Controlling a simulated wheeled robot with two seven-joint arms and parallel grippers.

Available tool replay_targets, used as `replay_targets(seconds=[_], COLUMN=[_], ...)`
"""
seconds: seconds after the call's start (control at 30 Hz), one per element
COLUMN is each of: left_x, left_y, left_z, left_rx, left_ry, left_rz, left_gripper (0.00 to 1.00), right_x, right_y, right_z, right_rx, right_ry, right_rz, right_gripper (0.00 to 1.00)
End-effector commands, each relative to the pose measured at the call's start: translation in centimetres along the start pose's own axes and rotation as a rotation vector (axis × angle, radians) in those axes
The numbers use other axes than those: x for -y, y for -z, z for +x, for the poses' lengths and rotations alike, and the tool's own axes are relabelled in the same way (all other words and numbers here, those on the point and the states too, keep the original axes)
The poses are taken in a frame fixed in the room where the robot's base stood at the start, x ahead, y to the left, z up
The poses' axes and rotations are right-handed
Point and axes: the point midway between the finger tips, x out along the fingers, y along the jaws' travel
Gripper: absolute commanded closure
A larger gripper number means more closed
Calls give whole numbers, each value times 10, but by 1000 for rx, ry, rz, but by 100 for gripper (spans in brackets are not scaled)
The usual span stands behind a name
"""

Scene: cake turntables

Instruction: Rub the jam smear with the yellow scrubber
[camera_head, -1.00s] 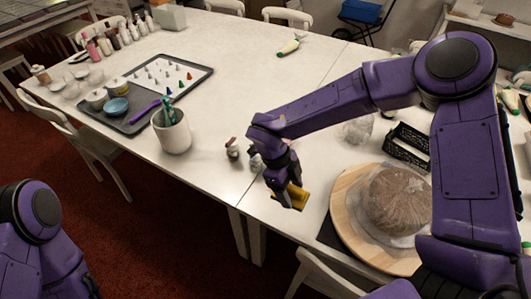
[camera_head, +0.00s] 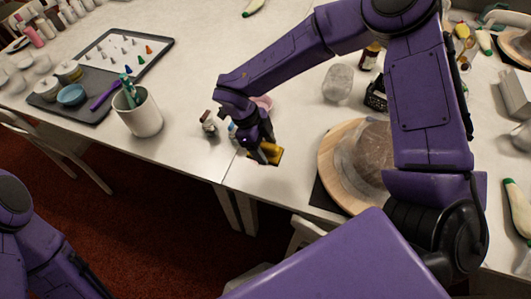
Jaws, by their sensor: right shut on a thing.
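My right gripper (camera_head: 262,153) is shut on the yellow scrubber (camera_head: 273,155) and holds it near the front edge of the white table (camera_head: 195,175). I cannot tell whether the scrubber touches the tabletop. I cannot make out a jam smear; the gripper and arm hide part of the table there. My left arm shows at the lower left, with its gripper out of view.
Small bottles (camera_head: 208,123) stand just left of the right gripper. A white cup with brushes (camera_head: 139,115) stands further left. A wooden turntable (camera_head: 336,170) with a wrapped brown cake (camera_head: 370,155) is to the right.

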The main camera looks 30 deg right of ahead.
Motion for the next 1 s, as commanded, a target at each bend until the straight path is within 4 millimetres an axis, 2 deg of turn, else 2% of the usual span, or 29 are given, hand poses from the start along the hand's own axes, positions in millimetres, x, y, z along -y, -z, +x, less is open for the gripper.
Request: replay_targets(seconds=[0.1,0.37,0.8,1.0], left_x=[-1,-2,-6,-6], left_y=[-6,-8,-28,-28], left_z=[14,21,68,70], left_rx=[0,-1,-1,-1], left_ry=[0,0,0,0], left_rz=[0,0,0,0], left_gripper=[47,47,47,47], right_x=[0,0,0,0], right_y=[-8,-11,-30,-31], right_z=[19,30,78,80], right_rx=[0,0,0,0], right_ry=[0,-1,-1,-1], right_rz=[1,4,4,4], right_gripper=[59,59,59,59])
